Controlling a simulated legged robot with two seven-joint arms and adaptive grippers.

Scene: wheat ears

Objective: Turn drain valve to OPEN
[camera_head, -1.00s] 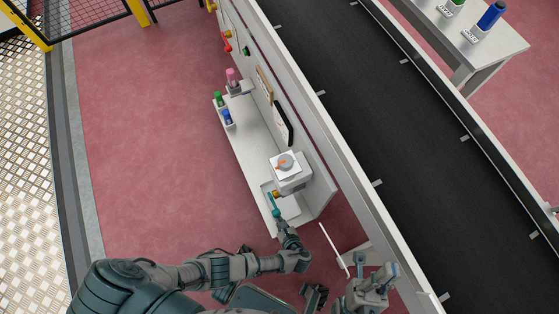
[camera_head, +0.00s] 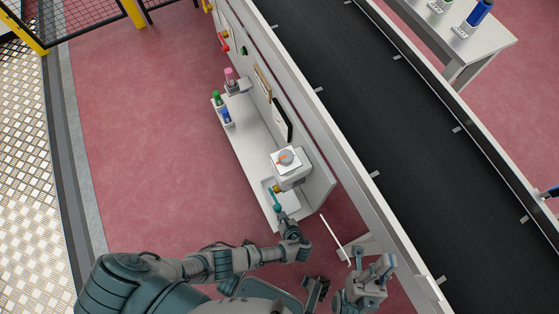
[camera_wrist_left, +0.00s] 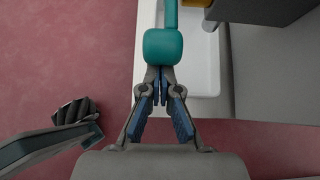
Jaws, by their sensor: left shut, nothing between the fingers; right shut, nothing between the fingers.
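The drain valve has a teal lever (camera_head: 275,200) on a brass-coloured body (camera_head: 277,189), at the front of a white box unit above a shallow white basin (camera_head: 267,184). In the left wrist view the lever's blocky teal end (camera_wrist_left: 163,46) is large and close. My left gripper (camera_head: 282,215) is shut and empty. Its fingertips (camera_wrist_left: 160,72) are at the near edge of the lever's end; I cannot tell if they touch it. My right gripper (camera_head: 372,268) is shut and empty, off to the right, away from the valve.
The white box (camera_head: 291,168) carries a grey dial with an orange mark. Green and blue bottles (camera_head: 222,108) and a pink-topped one (camera_head: 231,77) stand farther along the bench. A dark conveyor (camera_head: 350,120) runs behind the panel. Red floor left of the bench is clear.

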